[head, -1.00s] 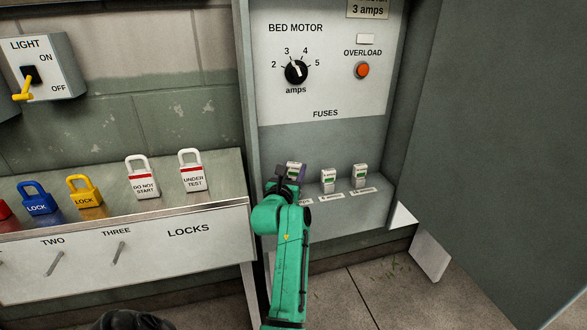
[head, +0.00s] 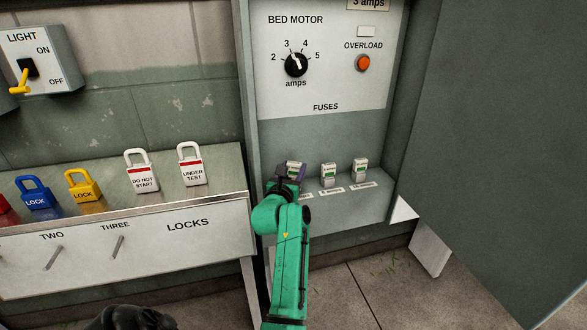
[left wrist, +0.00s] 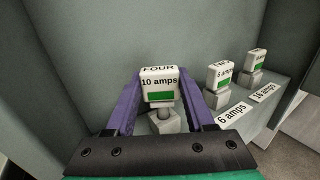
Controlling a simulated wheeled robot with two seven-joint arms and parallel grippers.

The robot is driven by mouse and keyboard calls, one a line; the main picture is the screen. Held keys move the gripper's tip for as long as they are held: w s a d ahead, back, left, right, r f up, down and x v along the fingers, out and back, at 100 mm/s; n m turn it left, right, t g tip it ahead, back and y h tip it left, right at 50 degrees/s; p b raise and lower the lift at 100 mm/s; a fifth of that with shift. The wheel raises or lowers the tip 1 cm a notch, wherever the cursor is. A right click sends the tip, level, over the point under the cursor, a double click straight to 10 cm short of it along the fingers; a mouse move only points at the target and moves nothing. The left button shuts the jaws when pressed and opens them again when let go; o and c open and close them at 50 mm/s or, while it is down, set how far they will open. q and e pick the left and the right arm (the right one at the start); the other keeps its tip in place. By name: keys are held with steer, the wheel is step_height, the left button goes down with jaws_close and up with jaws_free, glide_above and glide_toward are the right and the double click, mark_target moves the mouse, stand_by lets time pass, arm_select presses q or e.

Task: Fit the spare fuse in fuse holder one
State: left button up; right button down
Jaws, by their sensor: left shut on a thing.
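A white fuse (left wrist: 158,84) marked FOUR and 10 amps, with a green band, stands upright between the purple fingers of my left gripper (left wrist: 158,104) in the left wrist view. It also shows in the head view (head: 294,168). My left gripper (head: 288,175) is shut on it. Below it, a metal stub and a grey block (left wrist: 166,126) show; I cannot tell how far the fuse is seated. Two more fuses, one middle (head: 328,173) and one right (head: 361,169), stand on grey blocks beside it. The spare fuse and holder one cannot be told apart by label. My right gripper is not in view.
Labels reading 6 amps (left wrist: 233,114) and 16 amps (left wrist: 264,92) lie before the other fuses. The cabinet's left edge (head: 247,120) is close to my gripper. A large grey door (head: 480,140) stands right. A shelf with padlocks (head: 110,200) is left.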

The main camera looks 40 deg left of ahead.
arm_select(q)
steer(key=shift+f+b, duration=0.45)
steer(key=shift+f, duration=0.65)
steer(key=o, duration=1.4)
